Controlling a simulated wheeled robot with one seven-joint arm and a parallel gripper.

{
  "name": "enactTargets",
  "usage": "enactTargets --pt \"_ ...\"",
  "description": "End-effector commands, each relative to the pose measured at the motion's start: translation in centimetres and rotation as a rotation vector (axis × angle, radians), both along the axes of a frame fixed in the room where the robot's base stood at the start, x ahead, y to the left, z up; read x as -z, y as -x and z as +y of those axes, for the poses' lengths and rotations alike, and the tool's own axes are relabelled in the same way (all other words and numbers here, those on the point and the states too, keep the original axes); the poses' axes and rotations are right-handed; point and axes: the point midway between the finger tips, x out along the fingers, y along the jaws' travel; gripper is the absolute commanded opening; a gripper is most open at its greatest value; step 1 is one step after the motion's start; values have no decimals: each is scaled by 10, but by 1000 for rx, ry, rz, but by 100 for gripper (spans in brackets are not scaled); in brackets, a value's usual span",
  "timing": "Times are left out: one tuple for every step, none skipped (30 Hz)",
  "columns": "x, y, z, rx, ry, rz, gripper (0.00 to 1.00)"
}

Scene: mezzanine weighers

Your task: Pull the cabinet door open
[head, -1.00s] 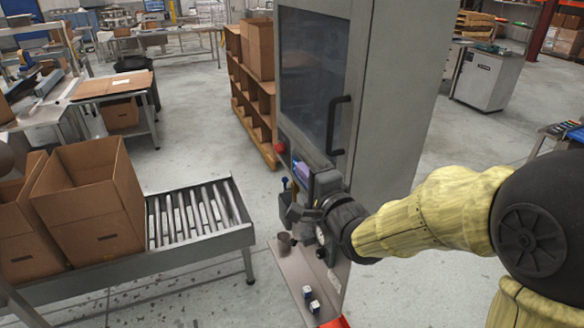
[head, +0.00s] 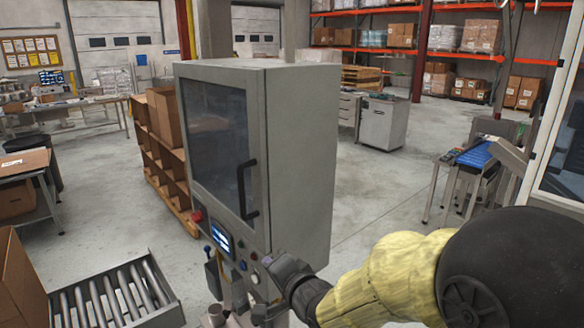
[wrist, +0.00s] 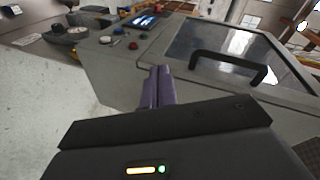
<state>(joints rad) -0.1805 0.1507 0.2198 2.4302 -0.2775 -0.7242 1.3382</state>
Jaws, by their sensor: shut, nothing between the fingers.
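The grey cabinet (head: 300,150) stands in the middle of the head view. Its door (head: 212,135), with a dark window, is closed. A black bar handle (head: 247,190) is upright near the door's right edge. In the wrist view the handle (wrist: 228,66) lies right of and beyond my fingers, on the door frame below the window (wrist: 228,47). My gripper (wrist: 158,86) is shut and empty, its two dark fingers side by side, apart from the handle. In the head view my gripper is low, below the handle near the control panel; its fingertips are hard to make out there.
A control panel with a screen (head: 220,238) and a red button (head: 197,216) sits below the door. A roller conveyor (head: 115,298) stands at lower left, and a wooden shelf (head: 165,170) behind the cabinet.

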Motion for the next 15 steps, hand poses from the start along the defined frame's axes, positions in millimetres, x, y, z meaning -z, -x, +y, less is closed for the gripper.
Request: enactTargets --pt "12 -1 -20 28 101 16 0" --pt "19 -1 -32 38 165 27 0" --pt "29 1 -47 49 250 46 0" --pt "36 3 -59 53 311 63 0" --pt "43 5 -70 54 372 82 0" --pt "53 10 -85 52 451 111 0" --pt "59 14 -96 48 507 132 0" --pt "66 19 -107 41 562 158 0" --pt "74 26 -121 25 631 191 0" --pt "79 32 -131 11 681 219 0" --pt "85 39 -141 -5 727 248 0" --pt "92 49 -153 -32 786 288 0" --pt "97 57 -162 -56 828 319 0" --pt "101 65 -171 -82 866 350 0" --pt "107 76 -182 -120 912 392 0"
